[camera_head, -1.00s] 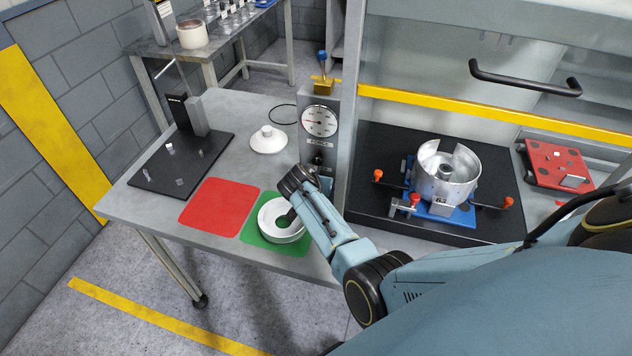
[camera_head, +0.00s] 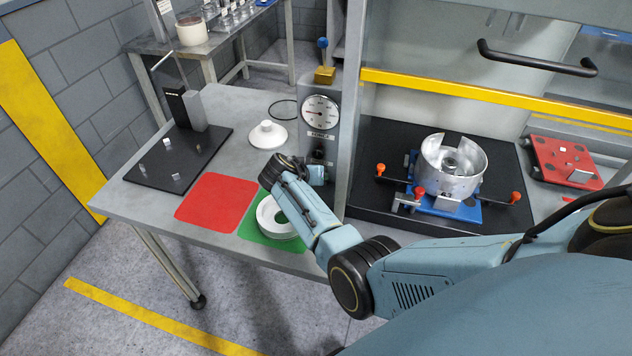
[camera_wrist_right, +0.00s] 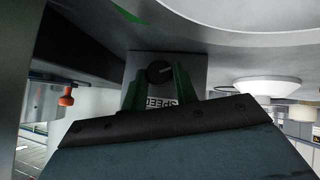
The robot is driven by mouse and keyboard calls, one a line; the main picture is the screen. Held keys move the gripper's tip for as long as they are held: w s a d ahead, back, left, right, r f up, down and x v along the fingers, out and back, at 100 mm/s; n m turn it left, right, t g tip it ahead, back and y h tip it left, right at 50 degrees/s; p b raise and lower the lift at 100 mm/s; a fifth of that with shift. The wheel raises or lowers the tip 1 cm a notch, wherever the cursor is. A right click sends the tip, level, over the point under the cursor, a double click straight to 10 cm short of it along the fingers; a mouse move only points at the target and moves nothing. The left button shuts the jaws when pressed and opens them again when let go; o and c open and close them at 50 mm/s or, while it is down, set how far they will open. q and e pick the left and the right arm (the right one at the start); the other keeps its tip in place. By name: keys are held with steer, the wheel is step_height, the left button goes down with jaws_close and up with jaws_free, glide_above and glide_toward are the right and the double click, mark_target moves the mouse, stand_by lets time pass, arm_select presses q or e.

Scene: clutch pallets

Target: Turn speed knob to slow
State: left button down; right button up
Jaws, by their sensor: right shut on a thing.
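The speed knob (camera_wrist_right: 160,72) is a small round black knob with a pale pointer line, on a grey plate in the right wrist view. A SPEED label (camera_wrist_right: 160,103) shows upside down beside it. My right gripper (camera_wrist_right: 157,82) has its two green fingers on either side of the knob, shut on it. In the head view my right gripper (camera_head: 318,174) is at the lower front of the grey gauge box (camera_head: 338,98), and the wrist partly hides the contact. The box carries a round white dial (camera_head: 320,112). My left gripper is not in view.
A white ring (camera_head: 275,216) lies on the green mat (camera_head: 256,238), close under my right forearm. A red mat (camera_head: 215,203) and a white lidded piece (camera_head: 268,134) are to the left. A metal housing (camera_head: 450,165) sits in a fixture beyond the post.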

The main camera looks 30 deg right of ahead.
steer(key=b, duration=0.1)
steer(key=n+g+h+b, duration=0.1)
steer(key=b, duration=0.1)
steer(key=shift+w+a+f, duration=0.15)
steer(key=shift+f, duration=0.1)
steer(key=shift+r+n+g+h+b, duration=0.1)
steer(key=shift+n+g+h+b, duration=0.35)
steer(key=shift+h+b, duration=0.35)
steer(key=o, duration=0.9)
steer(key=shift+o, duration=0.2)
steer(key=shift+a+r, duration=0.1)
steer(key=v, duration=1.3)
steer(key=shift+r, duration=0.2)
steer(key=shift+w, duration=0.15)
